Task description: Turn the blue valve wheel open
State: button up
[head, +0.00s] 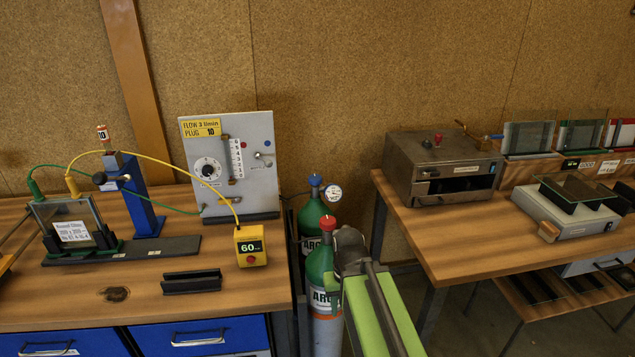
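The blue valve wheel (314,180) sits on top of the rear gas cylinder (313,212), which has a green shoulder and stands between the two benches. A round gauge (333,192) is beside the wheel on its right. A second cylinder (321,262) with a red wheel (328,222) stands in front and hides much of the rear one. My lime-green arm rises from the bottom edge, right of the front cylinder. My gripper (349,243) seems to be its grey far end, close to the red wheel in the picture and below the blue wheel. Its fingers cannot be made out.
The left bench (235,300) holds a flow panel (232,160), a yellow timer box (250,245), a blue stand (143,200) and a clamped glass pane. The right bench (450,240) carries a metal oven (440,165) and a scale. A cork-like wall is behind.

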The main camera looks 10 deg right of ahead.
aim_at(314, 180)
jog(key=u, duration=0.1)
jog(key=k, duration=0.45)
jog(key=u, duration=3.6)
jog(key=k, duration=1.45)
jog(key=z, duration=1.4)
jog(key=i, duration=1)
